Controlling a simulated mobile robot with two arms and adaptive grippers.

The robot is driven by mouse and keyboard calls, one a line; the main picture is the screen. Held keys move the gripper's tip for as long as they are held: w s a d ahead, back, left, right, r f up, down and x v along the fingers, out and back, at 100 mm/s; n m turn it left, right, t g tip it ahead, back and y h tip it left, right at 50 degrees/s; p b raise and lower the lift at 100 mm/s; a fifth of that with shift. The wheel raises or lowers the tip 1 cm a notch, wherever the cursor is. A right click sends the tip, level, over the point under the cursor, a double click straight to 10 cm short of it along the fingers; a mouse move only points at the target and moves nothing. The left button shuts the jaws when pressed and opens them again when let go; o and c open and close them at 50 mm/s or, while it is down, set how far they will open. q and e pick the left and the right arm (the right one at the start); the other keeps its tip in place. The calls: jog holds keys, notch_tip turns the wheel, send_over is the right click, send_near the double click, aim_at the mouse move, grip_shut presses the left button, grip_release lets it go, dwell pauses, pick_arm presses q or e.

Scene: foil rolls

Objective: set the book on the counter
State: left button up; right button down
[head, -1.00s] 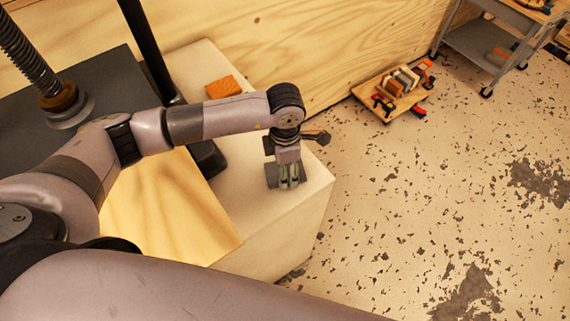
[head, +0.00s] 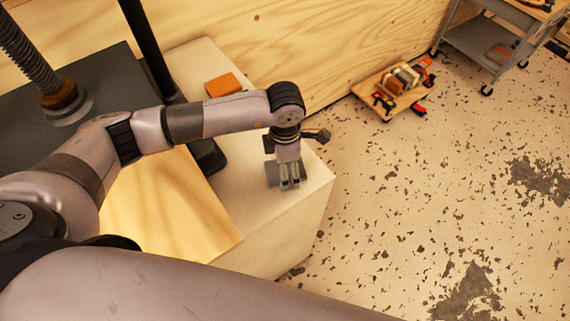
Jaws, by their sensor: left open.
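My left gripper (head: 290,183) points down over the front right part of the pale counter (head: 315,180). Its fingers are open. A flat grey piece (head: 272,174) shows beside and behind the fingers, close to the counter top. It may be the book, but it is too small to tell, and I cannot tell whether it touches the fingers. My right gripper is not in view.
A light wooden board (head: 165,210) and a dark surface (head: 100,70) lie left of the counter's clear part. A wooden tray of blocks (head: 385,112) sits on the floor by the plywood wall. A grey cart (head: 470,45) stands beyond.

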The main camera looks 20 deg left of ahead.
pick_arm(q)
jog(key=shift+r, duration=0.4)
notch_tip(320, 180, up, 12)
jog(key=b, duration=0.3)
jog(key=shift+f, duration=0.25)
jog(key=shift+f, duration=0.1)
